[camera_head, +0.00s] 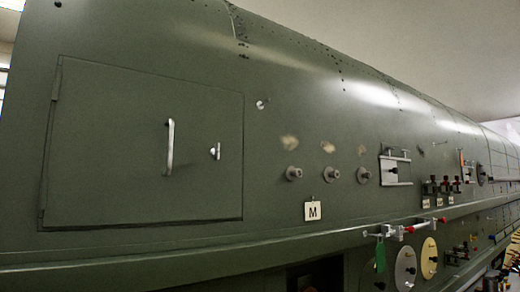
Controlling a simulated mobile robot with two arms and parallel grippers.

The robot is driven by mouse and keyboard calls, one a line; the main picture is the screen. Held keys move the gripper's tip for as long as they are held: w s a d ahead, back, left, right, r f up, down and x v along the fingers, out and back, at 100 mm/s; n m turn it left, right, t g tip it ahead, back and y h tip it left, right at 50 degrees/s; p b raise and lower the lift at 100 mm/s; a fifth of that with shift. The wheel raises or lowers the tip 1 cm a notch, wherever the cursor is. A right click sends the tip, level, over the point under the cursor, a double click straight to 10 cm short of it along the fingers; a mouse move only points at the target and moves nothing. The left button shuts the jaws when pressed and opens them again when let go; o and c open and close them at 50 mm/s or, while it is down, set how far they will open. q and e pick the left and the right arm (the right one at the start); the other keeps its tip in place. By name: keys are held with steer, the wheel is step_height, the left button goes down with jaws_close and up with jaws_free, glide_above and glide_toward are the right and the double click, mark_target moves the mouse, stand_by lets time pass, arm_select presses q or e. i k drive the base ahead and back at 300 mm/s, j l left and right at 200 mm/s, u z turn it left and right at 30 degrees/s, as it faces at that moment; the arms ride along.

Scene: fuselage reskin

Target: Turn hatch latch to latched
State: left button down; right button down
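A large square hatch (110,150) sits flush in the green fuselage side at the left of the head view, and it looks closed. A silver upright pull handle (170,146) is on its right part. The small silver hatch latch (215,151) is to the right of the handle, close to the hatch's right edge. The latch's small lever looks about upright. I cannot tell from this distance which setting it is in. Neither of my grippers shows in the head view.
Several round knobs (332,174) stick out right of the hatch, above a tag marked M (312,211). A ledge (200,246) runs along below the hatch. The area before the hatch is clear.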

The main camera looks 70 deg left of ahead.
mark_target(214, 152)
steer(key=i+u, duration=0.2)
steer(key=u, duration=0.2)
steer(key=i+u, duration=0.15)
steer(key=u, duration=0.3)
steer(key=i+l+u, duration=0.1)
steer(key=u, duration=0.3)
steer(key=i+u, duration=0.1)
steer(key=u, duration=1.65)
